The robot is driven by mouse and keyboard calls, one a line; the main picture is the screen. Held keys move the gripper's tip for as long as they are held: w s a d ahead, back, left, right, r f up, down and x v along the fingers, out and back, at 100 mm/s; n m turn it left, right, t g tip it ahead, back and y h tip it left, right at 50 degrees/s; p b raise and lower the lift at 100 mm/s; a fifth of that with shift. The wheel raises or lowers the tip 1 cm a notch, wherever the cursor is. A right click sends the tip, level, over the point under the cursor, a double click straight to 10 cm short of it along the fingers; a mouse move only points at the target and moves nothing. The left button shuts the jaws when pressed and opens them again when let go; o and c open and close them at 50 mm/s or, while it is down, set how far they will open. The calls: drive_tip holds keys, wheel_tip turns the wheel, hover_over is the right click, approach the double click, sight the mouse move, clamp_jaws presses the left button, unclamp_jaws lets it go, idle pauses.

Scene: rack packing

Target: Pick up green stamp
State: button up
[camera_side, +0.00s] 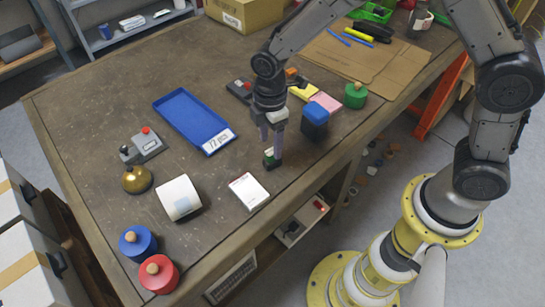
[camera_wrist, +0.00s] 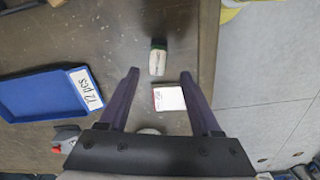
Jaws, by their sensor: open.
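A small dark block with a green band (camera_side: 271,158) stands on the workbench just below my gripper (camera_side: 270,142), and it looks like the green stamp. In the wrist view this block (camera_wrist: 158,57) shows a pale side and a green edge, just beyond the fingertips and roughly centred between them. My gripper (camera_wrist: 159,75) is open and empty, its two dark fingers spread apart and pointing down. A round green piece with a wooden knob (camera_side: 355,95) stands farther back on the right of the side view.
A white card (camera_side: 249,191) lies close beside the block. A blue-topped dark block (camera_side: 315,120) stands to the right. A blue tray (camera_side: 190,115) lies to the left, with a white roll (camera_side: 179,197) in front. The bench (camera_side: 90,110) is clear at far left.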

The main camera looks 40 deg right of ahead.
sight(272, 150)
drive_tip(key=f, duration=0.2)
drive_tip(key=d+f, duration=0.1)
drive_tip(key=shift+w+f, duration=0.1)
drive_tip(key=shift+f, duration=0.3)
drive_tip(key=shift+a+f, duration=0.1)
drive_tip(key=shift+f, duration=0.45)
clamp_jaws()
